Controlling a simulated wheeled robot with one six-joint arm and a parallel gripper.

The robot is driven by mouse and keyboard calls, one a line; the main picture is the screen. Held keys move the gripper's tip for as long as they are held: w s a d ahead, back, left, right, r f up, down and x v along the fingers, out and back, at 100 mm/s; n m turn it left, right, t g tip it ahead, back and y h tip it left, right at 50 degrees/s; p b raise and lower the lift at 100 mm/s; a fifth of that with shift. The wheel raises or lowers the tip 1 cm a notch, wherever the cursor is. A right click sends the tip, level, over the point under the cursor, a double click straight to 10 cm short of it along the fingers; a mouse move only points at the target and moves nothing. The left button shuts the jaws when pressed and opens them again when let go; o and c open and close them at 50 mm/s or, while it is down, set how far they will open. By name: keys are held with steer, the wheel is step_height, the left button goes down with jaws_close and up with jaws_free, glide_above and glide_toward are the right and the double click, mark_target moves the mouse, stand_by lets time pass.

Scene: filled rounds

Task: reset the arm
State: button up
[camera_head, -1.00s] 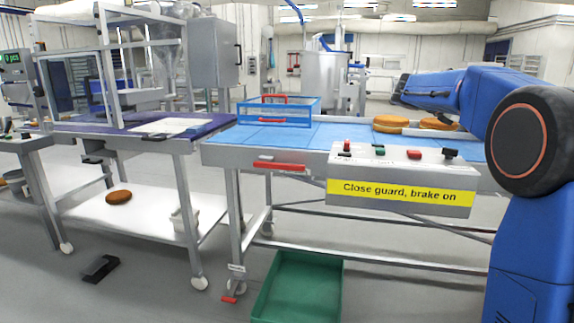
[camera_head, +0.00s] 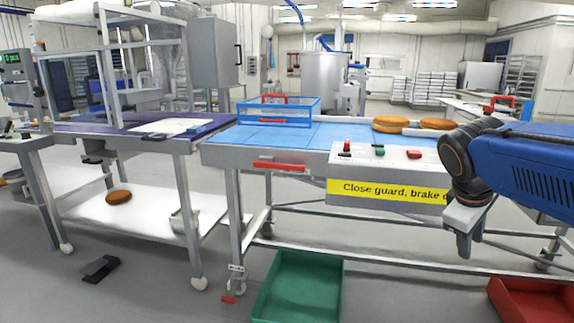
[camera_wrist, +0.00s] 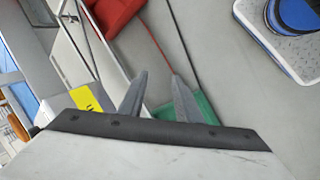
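My gripper (camera_head: 464,246) hangs at the right in the head view, at the end of my blue arm, pointing down in front of the steel conveyor table (camera_head: 222,158). In the wrist view its two grey fingers (camera_wrist: 159,76) stand apart with nothing between them, so it is open and empty. My wrist hides the right end of the yellow sign "Close guard, brake on" (camera_head: 385,191) and part of the control panel (camera_head: 395,155) in the head view.
Filled rounds (camera_head: 391,121) and a blue guard frame (camera_head: 275,112) are on the blue belt (camera_head: 320,137). A green crate (camera_head: 297,290) and a red crate (camera_head: 530,302) stand on the floor. One round (camera_head: 118,197) lies on the lower shelf of the left table.

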steer(key=s+a+f+m+t+y, duration=0.1)
steer(key=s+a+f+m+y, duration=0.3)
steer(key=s+a+f, duration=0.6)
step_height(320, 180, down, 2)
steer(key=shift+s+a+f+m+t+y, duration=0.1)
steer(key=shift+s+a+m+t+y, duration=0.25)
steer(key=shift+s+m, duration=0.85)
steer(key=shift+d, duration=0.1)
stand_by(0.3)
